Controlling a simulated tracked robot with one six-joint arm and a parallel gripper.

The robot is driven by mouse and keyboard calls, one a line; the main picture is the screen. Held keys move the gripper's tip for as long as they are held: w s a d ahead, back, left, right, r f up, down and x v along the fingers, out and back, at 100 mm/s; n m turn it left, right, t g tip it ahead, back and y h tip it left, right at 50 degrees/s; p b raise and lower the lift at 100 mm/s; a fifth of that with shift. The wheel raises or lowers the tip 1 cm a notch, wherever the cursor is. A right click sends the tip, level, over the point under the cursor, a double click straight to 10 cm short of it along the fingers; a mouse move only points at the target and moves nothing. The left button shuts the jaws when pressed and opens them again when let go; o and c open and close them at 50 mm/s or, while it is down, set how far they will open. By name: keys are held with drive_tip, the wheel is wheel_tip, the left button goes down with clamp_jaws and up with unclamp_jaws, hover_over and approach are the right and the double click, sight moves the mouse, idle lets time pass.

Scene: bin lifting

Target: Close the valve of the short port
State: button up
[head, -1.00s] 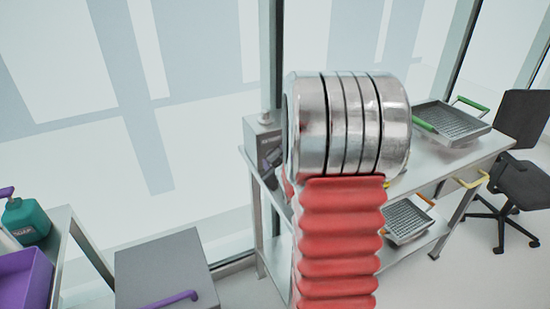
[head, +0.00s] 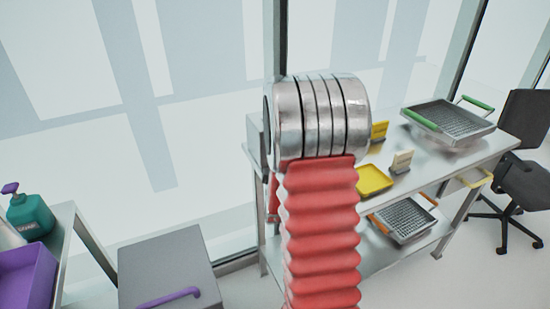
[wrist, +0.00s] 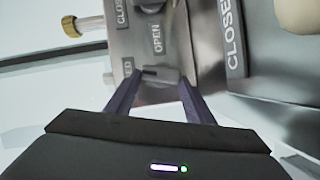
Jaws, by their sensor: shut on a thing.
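In the wrist view a metal valve panel (wrist: 125,48) carries OPEN and CLOSED labels. A grey valve knob (wrist: 160,76) sits at its lower part, between the purple fingers of my gripper (wrist: 160,80), which is shut on it. A short port stub (wrist: 108,78) sticks out at the panel's left edge near this knob. A longer port with a brass end (wrist: 78,25) is above it. A second dark knob (wrist: 152,5) is cut off at the top. In the head view my arm hides my gripper and nearly all of the valve box.
A metal table (head: 460,150) holds a basket with green handles (head: 447,120), a yellow tray (head: 374,179) and small signs. A basket with orange handles (head: 403,220) is on its lower shelf. A grey cabinet (head: 165,268), a purple bin (head: 25,278) and a teal bottle (head: 32,215) are at left.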

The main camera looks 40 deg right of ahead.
drive_tip(key=shift+w+a+f+n+t, duration=0.1)
drive_tip(key=shift+a+f+n+t, duration=0.2)
drive_tip(key=shift+n, duration=0.5)
drive_tip(key=o, duration=0.8)
drive_tip(key=shift+o, duration=1.3)
drive_tip(key=shift+d+h, duration=0.15)
drive_tip(key=shift+h, duration=0.15)
